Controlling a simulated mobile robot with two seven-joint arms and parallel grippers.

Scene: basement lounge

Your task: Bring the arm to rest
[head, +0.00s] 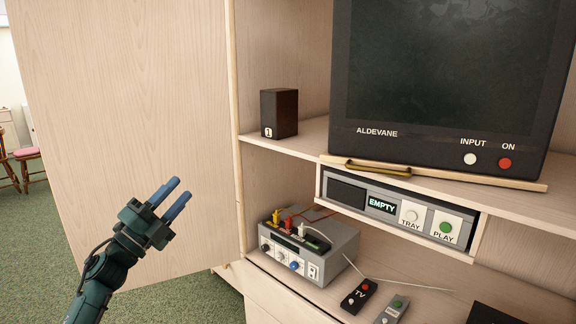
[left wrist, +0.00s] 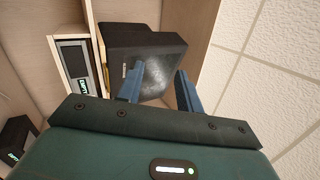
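My left gripper (head: 169,197) is raised in front of the open cabinet door (head: 130,110), at the left of the head view. Its two blue fingers are parted with nothing between them; they also show parted in the left wrist view (left wrist: 160,90). The fingers are apart from the shelves and the devices. In the left wrist view, the television (left wrist: 140,45) lies beyond the fingers. My right gripper is in neither view.
The cabinet holds a television (head: 440,75), a small speaker (head: 280,113), a player reading EMPTY (head: 347,193) and a grey box with plugs (head: 330,262). Two remotes, one marked TV (head: 359,296), lie on the lower shelf. Green carpet (head: 190,300) lies below the door.

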